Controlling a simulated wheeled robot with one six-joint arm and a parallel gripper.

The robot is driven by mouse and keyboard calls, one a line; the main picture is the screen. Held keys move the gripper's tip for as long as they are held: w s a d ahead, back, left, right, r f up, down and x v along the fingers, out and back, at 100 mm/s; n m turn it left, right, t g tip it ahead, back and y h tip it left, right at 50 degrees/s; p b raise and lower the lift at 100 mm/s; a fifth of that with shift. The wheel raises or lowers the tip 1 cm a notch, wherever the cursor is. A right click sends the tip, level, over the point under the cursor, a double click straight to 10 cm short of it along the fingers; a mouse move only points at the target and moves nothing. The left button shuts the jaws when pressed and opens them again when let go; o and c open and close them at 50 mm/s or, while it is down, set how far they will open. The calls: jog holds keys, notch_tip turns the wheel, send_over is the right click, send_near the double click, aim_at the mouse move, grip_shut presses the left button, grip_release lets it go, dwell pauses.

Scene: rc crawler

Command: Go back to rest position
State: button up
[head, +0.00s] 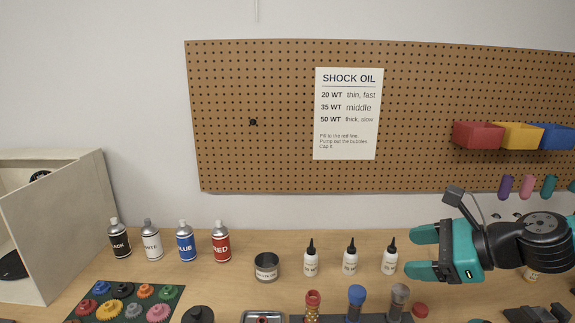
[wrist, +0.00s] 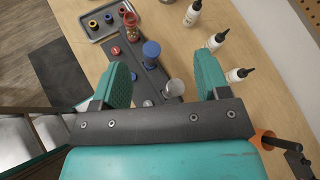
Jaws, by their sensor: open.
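My gripper (head: 424,253) is teal and open, with nothing between its fingers. In the head view it is at the right, in front of the pegboard and close to the right-hand white oil bottle (head: 389,258). In the wrist view my gripper (wrist: 160,85) points down over the bench, with its two fingers wide apart. A blue-capped shock (wrist: 151,50) and a grey one (wrist: 174,88) show below and between the fingers, on a dark stand. I cannot tell the exact height above the bench.
Several spray cans (head: 185,243) and a grey tin (head: 266,267) stand at the left and middle. Three oil bottles stand right of the tin. A dark mat with coloured gears (head: 120,302) lies at front left. Red, yellow and blue bins (head: 517,136) hang on the pegboard (head: 260,85).

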jog(key=s+a+f+n+g+h+b, duration=0.2)
jog(key=s+a+f+n+g+b, duration=0.1)
jog(key=s+n+b, duration=0.4)
jog(key=s+a+f+n+g+h+b, duration=0.3)
jog(key=s+n, duration=0.9)
jog(key=n, duration=0.8)
notch_tip(320, 180, down, 3)
jog(key=a+g+b, duration=0.1)
jog(key=a+b, duration=0.1)
jog(key=b, duration=0.2)
jog(key=shift+s+a+h, duration=0.2)
jog(key=shift+s+h, duration=0.1)
jog(key=shift+s, duration=0.1)
jog(key=shift+f, duration=0.1)
